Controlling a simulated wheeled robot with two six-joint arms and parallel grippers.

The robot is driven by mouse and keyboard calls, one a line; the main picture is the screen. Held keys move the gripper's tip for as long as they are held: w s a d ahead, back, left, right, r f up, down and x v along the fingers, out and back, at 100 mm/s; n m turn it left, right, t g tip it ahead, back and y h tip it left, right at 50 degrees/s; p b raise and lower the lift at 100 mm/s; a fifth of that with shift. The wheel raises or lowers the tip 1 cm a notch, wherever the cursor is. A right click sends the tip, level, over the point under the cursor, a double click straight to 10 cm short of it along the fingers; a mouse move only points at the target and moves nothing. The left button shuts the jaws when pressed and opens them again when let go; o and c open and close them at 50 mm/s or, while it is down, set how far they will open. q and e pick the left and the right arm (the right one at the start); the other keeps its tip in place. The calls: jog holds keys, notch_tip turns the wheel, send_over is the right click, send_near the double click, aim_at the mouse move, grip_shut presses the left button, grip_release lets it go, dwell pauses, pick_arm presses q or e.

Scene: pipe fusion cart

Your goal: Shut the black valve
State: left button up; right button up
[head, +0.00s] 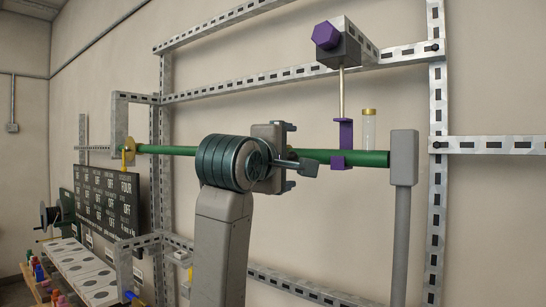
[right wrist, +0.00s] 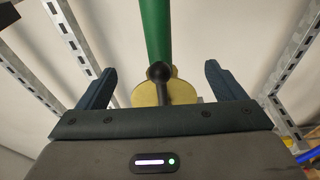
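The black valve (right wrist: 160,72) shows in the right wrist view as a black ball-ended lever in front of a yellowish disc, at the near end of a green pipe (right wrist: 156,30). My right gripper (right wrist: 160,78) is open, with its two dark fingers on either side of the lever and visible gaps to both. In the head view my right gripper (head: 296,161) is in front of the green pipe (head: 355,158), and its wrist hides part of the pipe. I cannot clearly make out the black valve there. My left gripper is not in view.
Slotted metal rails (head: 437,210) frame the pipe. A purple clamp (head: 342,138) and a grey post (head: 403,200) stand to the right. A yellow fitting (head: 128,150) is at the pipe's left end. A dark label board (head: 108,208) and white-topped boxes (head: 75,262) are lower left.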

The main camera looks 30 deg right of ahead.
jog(key=c, duration=1.8)
jog(key=shift+o, duration=0.2)
jog(key=shift+w+f+m+b, duration=0.1)
jog(key=shift+f+m+b, duration=0.7)
jog(key=shift+b, duration=0.4)
jog(key=shift+m+h, duration=0.3)
jog(key=shift+b, duration=0.3)
